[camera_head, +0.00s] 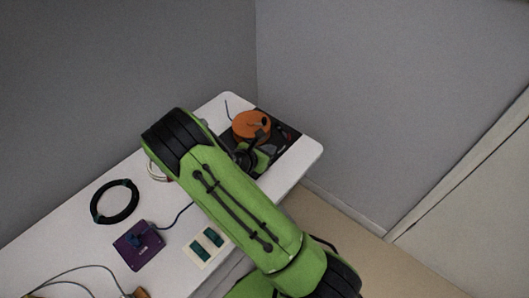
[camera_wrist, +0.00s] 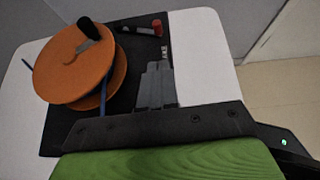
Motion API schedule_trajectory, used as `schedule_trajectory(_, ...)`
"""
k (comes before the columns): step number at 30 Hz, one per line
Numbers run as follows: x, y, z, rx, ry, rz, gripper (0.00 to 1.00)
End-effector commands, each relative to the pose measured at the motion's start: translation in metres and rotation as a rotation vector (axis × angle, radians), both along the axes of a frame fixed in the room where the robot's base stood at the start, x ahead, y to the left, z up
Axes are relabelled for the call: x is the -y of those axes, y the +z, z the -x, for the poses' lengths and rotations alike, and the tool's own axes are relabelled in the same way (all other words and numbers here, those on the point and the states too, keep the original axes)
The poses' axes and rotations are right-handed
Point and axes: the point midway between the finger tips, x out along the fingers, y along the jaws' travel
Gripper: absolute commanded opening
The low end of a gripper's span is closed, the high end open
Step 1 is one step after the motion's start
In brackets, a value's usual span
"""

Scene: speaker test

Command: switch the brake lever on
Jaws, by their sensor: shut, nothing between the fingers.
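The brake lever (camera_wrist: 155,27) shows in the wrist view as a small red-ended piece on a dark board (camera_wrist: 65,122), at the top beside a strip of white lettering. Whether it is on or off I cannot tell. An orange spool (camera_wrist: 65,75) with a black crank knob stands left of it; the spool also shows in the head view (camera_head: 247,126). My gripper (camera_wrist: 159,66) is shut and empty, its grey fingers over the board, below the lever in the picture and right of the spool. In the head view my green arm hides part of the board.
The white table (camera_head: 70,232) also holds a black cable ring (camera_head: 115,202), a purple box (camera_head: 138,246) with a cord, and a pale plate with two dark green inserts (camera_head: 206,247). Grey walls stand behind and right of the table. Floor lies open at the right.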

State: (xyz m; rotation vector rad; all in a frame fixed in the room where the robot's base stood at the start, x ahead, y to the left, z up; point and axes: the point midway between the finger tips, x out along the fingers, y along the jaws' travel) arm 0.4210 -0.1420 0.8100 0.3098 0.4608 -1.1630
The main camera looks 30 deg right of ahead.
Motion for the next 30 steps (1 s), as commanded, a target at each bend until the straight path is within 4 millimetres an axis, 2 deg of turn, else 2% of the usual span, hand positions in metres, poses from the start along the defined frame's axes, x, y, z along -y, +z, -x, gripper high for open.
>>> schedule_trajectory(1, 0.010, -0.009, -0.003, 0.002, -0.005, 0.000, 0.00)
schedule_trajectory(6, 0.040, -0.027, -0.015, 0.003, -0.004, 0.000, 0.00)
schedule_trajectory(12, 0.067, -0.023, -0.027, 0.004, -0.002, 0.000, 0.00)
schedule_trajectory(30, 0.077, -0.021, -0.026, 0.000, 0.013, -0.001, 0.00)
